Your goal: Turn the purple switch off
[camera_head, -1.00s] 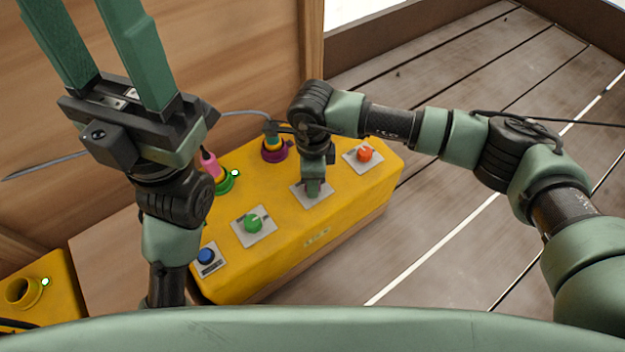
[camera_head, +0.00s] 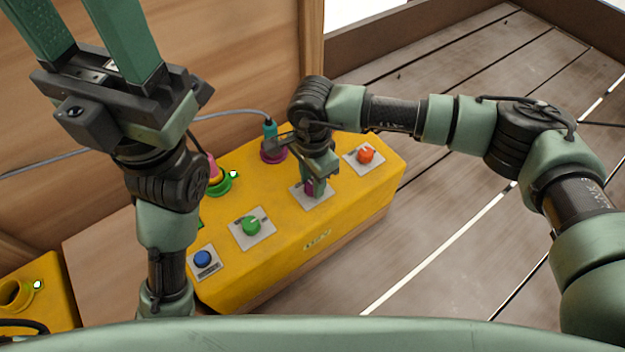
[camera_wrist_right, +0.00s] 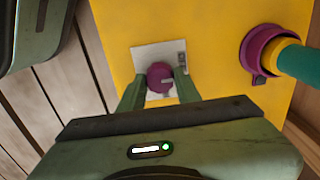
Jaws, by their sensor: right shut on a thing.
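The purple switch (camera_wrist_right: 160,76) is a round knob on a pale square plate (camera_wrist_right: 146,58) on top of the yellow box (camera_head: 275,205). My right gripper (camera_wrist_right: 158,88) is shut on the knob, one finger on each side, in the right wrist view. In the head view, my right gripper (camera_head: 314,184) points down at the plate and partly hides the purple knob. A pale mark on the knob points roughly right in the wrist view. The plate's markings are too small to read. My left gripper (camera_head: 75,22) is open and empty, raised at upper left, its tips cut off.
The box also carries a green knob (camera_head: 251,226), a blue knob (camera_head: 203,259) and an orange knob (camera_head: 365,155). A teal plug with a cable sits in a purple socket (camera_head: 273,154) behind my right gripper. A green socket (camera_head: 222,185) stands left. A wooden wall (camera_head: 240,60) rises behind.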

